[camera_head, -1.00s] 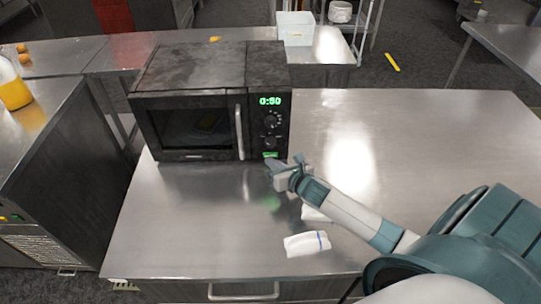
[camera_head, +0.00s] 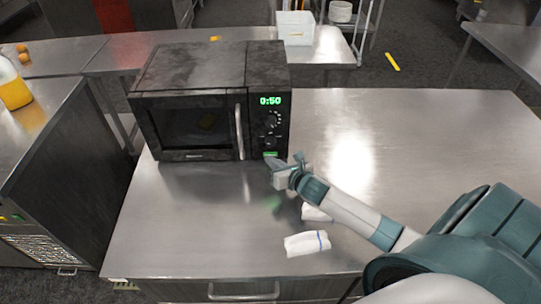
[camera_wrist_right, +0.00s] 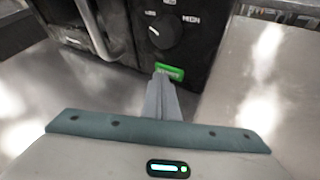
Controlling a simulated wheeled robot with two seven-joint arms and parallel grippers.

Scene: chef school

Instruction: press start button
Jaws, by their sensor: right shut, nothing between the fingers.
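A black microwave (camera_head: 195,95) stands on the steel table, its door shut and its display (camera_head: 270,100) reading 0:50 in green. The green start button (camera_head: 270,154) is at the bottom of its control panel; in the right wrist view the button (camera_wrist_right: 170,72) is just past my fingertips, below a dial (camera_wrist_right: 165,32). My right gripper (camera_head: 268,162) is shut and empty, its tips at the lower part of the button. The gripper also shows in the right wrist view (camera_wrist_right: 161,78). Whether the tips touch the button I cannot tell. My left gripper is not in view.
Two white folded cloths lie on the steel table (camera_head: 430,140), one (camera_head: 307,243) near the front edge and one (camera_head: 316,213) partly behind my right arm. The table right of the microwave is clear. An orange juice bottle (camera_head: 14,88) stands on the left counter.

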